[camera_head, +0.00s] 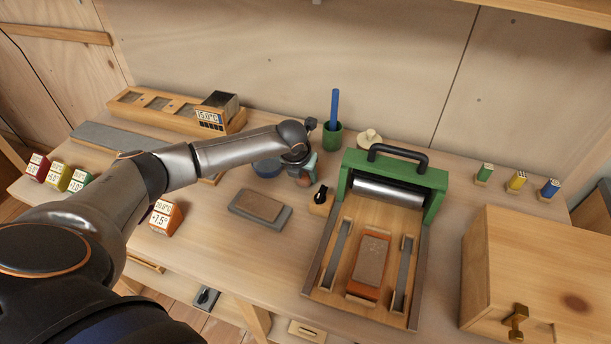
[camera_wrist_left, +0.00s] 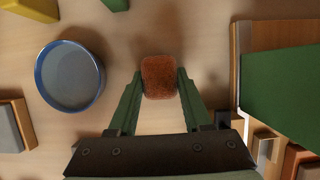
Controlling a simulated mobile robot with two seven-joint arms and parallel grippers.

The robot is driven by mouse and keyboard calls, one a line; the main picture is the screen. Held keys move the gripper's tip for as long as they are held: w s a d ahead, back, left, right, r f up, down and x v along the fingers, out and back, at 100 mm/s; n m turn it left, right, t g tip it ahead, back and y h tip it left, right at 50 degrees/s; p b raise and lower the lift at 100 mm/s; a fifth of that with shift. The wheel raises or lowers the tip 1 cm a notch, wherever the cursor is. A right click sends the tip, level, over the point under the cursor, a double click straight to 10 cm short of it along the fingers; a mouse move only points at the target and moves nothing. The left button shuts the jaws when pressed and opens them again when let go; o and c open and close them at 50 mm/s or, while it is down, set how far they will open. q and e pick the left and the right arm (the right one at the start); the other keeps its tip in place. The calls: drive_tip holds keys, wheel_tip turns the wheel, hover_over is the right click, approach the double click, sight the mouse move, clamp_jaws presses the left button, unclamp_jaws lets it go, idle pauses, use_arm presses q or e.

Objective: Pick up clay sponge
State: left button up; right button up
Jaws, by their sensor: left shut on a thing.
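The clay sponge (camera_wrist_left: 159,76) is a small, rounded, rust-orange block in the left wrist view. My left gripper (camera_head: 303,170) is shut on it, with one green finger along each side. In the head view the gripper reaches down over the middle of the bench, and the sponge is mostly hidden by the wrist and fingers. I cannot tell whether the sponge still touches the bench. My right gripper is not in view.
A blue-rimmed round dish (camera_wrist_left: 70,76) is left of the sponge. A green-framed roller press (camera_head: 435,190) stands to the right. A green cup (camera_head: 332,138) with a blue stick is behind. A grey-brown block (camera_head: 258,206) lies in front, and a wooden box (camera_head: 540,265) far right.

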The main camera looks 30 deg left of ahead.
use_arm(q)
clamp_jaws()
drive_tip(key=shift+r, duration=0.65)
drive_tip(key=s+d+r, duration=0.7)
drive_tip(key=s+r, duration=0.4)
drive_tip(key=s, duration=0.1)
drive_tip(key=shift+r+p, duration=0.35)
drive_tip(key=o, duration=0.7)
unclamp_jaws()
drive_tip(key=shift+d, duration=0.1)
drive_tip(key=c, duration=0.7)
